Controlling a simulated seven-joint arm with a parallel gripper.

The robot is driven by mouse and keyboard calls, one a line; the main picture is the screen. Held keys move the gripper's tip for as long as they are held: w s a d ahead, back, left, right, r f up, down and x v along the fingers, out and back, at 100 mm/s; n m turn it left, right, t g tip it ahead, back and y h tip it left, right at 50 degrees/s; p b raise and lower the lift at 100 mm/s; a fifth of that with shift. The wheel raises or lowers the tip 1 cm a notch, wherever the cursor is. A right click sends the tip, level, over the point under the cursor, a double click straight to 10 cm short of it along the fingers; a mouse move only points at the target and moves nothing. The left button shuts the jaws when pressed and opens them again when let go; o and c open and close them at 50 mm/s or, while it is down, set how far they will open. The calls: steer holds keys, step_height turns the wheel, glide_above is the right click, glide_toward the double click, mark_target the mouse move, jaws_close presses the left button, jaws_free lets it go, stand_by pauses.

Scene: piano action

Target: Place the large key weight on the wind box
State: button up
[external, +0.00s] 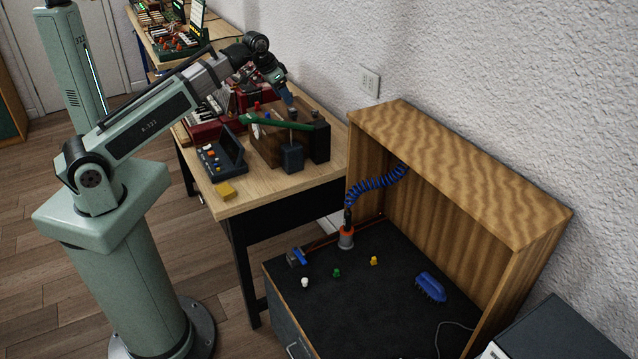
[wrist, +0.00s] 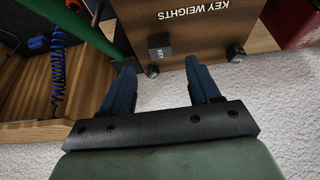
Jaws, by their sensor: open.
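My gripper (external: 287,96) is over the back of the wooden desk, above a wooden stand. In the wrist view my gripper (wrist: 160,66) shows two blue fingers apart, with nothing held between them. Beyond the fingertips is a brown wooden board (wrist: 190,22) lettered KEY WEIGHTS. A dark square block (wrist: 159,42) is on it, with a small dark knob-like piece (wrist: 152,71) nearby and another (wrist: 236,54) to the right. Which piece is the large key weight I cannot tell for sure. No wind box can be identified with certainty.
A green bar (external: 275,122) crosses above the desk beside dark blocks (external: 291,158). A wooden hutch (external: 460,170) with a blue coiled hose (external: 375,184) stands right. The wall is close behind.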

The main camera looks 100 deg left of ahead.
steer(key=shift+v, duration=2.4)
